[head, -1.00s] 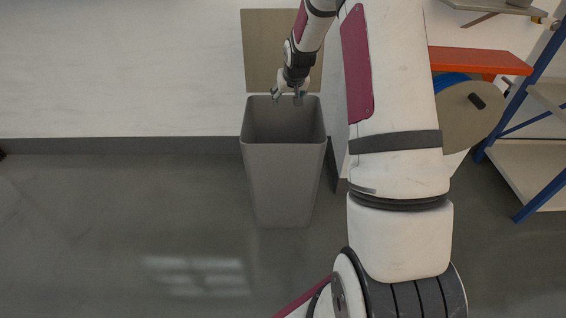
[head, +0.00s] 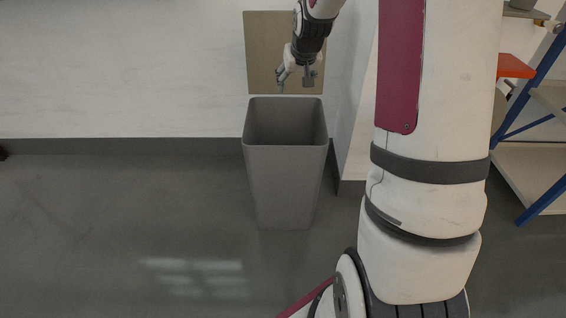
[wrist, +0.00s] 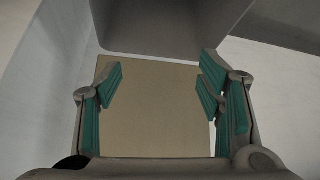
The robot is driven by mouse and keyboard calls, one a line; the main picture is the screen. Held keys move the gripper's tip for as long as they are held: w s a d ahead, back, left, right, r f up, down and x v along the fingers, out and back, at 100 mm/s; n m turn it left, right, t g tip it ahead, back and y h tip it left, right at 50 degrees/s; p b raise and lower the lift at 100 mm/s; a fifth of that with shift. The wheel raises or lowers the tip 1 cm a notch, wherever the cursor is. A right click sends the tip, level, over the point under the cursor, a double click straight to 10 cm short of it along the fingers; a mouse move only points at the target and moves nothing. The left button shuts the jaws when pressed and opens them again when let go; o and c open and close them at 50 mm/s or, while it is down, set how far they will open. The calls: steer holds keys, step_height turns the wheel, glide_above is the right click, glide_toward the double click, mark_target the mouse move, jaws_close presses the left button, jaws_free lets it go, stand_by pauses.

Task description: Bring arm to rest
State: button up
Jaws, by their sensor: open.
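My gripper (head: 296,83) is open and empty in the head view. It hangs in front of a tan panel on the white wall, above the back rim of a tall grey bin. In the wrist view my gripper (wrist: 160,95) shows its green-padded fingers spread wide with nothing between them. My arm comes down the right of the head view and hides part of the scene behind it.
The grey bin (head: 285,190) stands on the dark floor against the wall; the visible inside looks empty. The tan panel (head: 262,50) is behind it. A blue-framed shelf (head: 545,197) with an orange board (head: 514,67) is at right. The floor at left is clear.

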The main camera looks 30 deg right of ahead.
steer(key=s+a+r+n+g+y, duration=0.1)
steer(key=s+a+r, duration=0.4)
steer(key=s+a, duration=0.3)
steer(key=s+a+r+n+g, duration=0.1)
steer(key=s+a+r, duration=0.3)
steer(key=s+a, duration=0.45)
steer(key=s+a+n+g+y, duration=0.15)
steer(key=s+a, duration=0.25)
steer(key=s, duration=1)
steer(key=s+a+n+g, duration=0.15)
steer(key=s+a, duration=0.35)
steer(key=s, duration=0.8)
step_height(320, 180, up, 37)
steer(key=t+p, duration=0.3)
steer(key=p, duration=3.2)
steer(key=shift+w+d, duration=0.2)
steer(key=shift+d, duration=0.15)
steer(key=shift+c, duration=0.2)
